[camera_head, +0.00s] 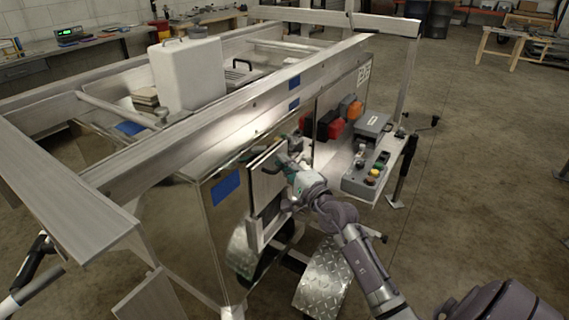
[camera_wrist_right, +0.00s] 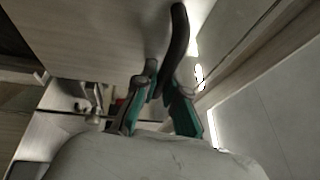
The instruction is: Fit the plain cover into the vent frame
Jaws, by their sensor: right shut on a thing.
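The plain cover (camera_head: 264,181) is a flat light-grey panel standing nearly upright at the trailer's side wall. My right gripper (camera_head: 288,163) is shut on its dark handle. In the right wrist view the teal fingers (camera_wrist_right: 160,92) close around the curved dark handle (camera_wrist_right: 180,40), with the cover's plain face (camera_wrist_right: 95,38) behind. The vent frame (camera_head: 256,236) shows as a pale metal edge below and beside the cover. The cover hides most of the opening, and I cannot tell whether it is seated or apart from the frame. My left gripper is not in view.
A shelf (camera_head: 352,188) with a button box (camera_head: 366,177) and grey case (camera_head: 373,125) is right of my gripper. Red and orange lamps (camera_head: 335,121) are on the wall above. A diamond-plate fender (camera_head: 323,279) lies below. Open floor (camera_head: 475,150) extends right.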

